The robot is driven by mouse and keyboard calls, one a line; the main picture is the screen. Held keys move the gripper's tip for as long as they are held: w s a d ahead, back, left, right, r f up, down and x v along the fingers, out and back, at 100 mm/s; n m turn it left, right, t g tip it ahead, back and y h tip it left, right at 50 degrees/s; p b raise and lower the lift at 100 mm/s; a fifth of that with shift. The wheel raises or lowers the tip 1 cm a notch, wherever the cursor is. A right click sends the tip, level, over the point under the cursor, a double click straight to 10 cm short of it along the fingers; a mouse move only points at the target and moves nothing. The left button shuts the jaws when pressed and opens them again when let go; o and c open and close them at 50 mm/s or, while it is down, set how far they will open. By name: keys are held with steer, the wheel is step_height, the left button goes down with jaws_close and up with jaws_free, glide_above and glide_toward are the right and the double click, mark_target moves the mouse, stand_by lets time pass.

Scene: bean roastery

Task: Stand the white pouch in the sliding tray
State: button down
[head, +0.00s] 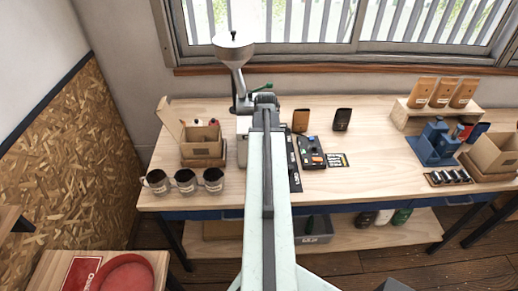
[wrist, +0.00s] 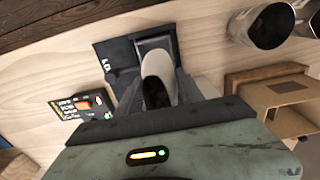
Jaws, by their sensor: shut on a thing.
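My gripper (wrist: 165,90) is shut on the white pouch (wrist: 153,62), a pale rounded shape with a dark patch, held between the grey fingers in the wrist view. Just beyond the pouch lies a black-framed tray with a grey inside (wrist: 158,40), which I take to be the sliding tray. The pouch overlaps its near part in the picture; I cannot tell whether they touch. A dark panel with white lettering (wrist: 118,57) adjoins the tray, and its edge shows in the head view (head: 296,180). My arm hides the pouch, tray and gripper tips in the head view.
Several dark mugs (head: 185,182) stand at the table's front left, before an open cardboard box (head: 202,145). A grinder (head: 235,60) stands behind. Bare wood lies farther right.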

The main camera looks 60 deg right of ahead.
steer(key=shift+s+d, duration=0.1)
stand_by(0.3)
steer(key=shift+s+f+b, duration=0.1)
steer(key=shift+f+b, duration=0.45)
steer(key=shift+b, duration=0.05)
step_height(320, 180, down, 4)
steer(key=b, duration=0.4)
steer(key=shift+f, duration=0.2)
steer(key=c, duration=0.7)
jaws_free()
steer(key=shift+o, duration=0.2)
steer(key=o, duration=0.3)
steer(key=shift+r, duration=0.15)
